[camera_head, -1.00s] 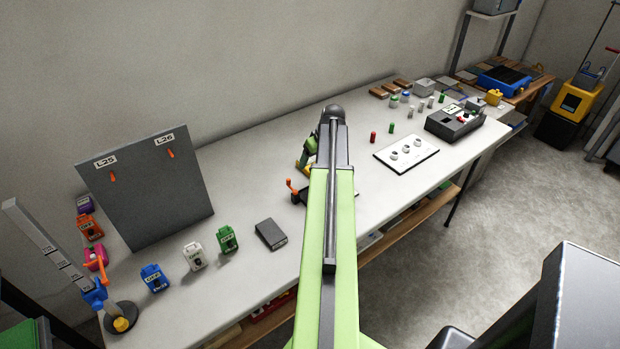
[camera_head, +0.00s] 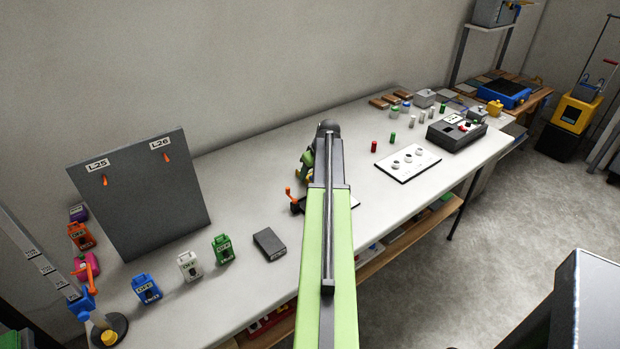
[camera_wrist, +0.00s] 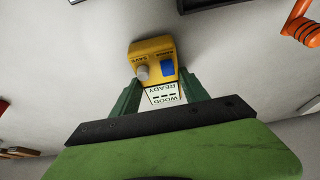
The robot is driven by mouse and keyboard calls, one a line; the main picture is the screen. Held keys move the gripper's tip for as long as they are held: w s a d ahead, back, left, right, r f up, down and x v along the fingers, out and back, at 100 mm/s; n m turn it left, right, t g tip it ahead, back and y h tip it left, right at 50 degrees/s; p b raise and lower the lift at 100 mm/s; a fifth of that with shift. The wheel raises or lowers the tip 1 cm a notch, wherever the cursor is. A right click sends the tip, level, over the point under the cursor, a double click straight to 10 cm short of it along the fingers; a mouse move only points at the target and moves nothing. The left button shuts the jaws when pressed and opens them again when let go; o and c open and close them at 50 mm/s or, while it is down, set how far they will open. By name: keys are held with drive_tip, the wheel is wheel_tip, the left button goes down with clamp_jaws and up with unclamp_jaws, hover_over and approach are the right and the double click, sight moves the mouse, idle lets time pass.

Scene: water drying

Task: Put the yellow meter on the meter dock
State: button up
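The yellow meter (camera_wrist: 152,50) is between the green fingers of my gripper (camera_wrist: 160,82) in the wrist view. It has a grey knob, a blue patch and a white display reading WOOD READY. The fingers press against both its sides, and it appears held above the pale bench. In the head view my gripper (camera_head: 307,163) is mostly hidden behind my arm, with only a bit of yellow showing. I cannot tell for certain which object is the meter dock. A flat dark grey block (camera_head: 270,244) lies on the bench left of my arm.
A grey board (camera_head: 140,200) with orange hooks stands at left. An orange-handled device (camera_head: 294,202) is close to my gripper. A white panel (camera_head: 408,163) and a dark box (camera_head: 456,135) lie right.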

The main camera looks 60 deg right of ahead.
clamp_jaws()
drive_tip(key=r+p, duration=0.5)
drive_tip(key=shift+s+r, duration=0.15)
drive_tip(key=shift+s, duration=0.25)
drive_tip(key=s+d+r+p, duration=0.1)
drive_tip(key=s+r+p, duration=0.4)
drive_tip(key=s, duration=0.5)
drive_tip(key=shift+s+d+r+p, duration=0.3)
drive_tip(key=shift+s+r+p, duration=0.1)
drive_tip(key=shift+p, duration=0.1)
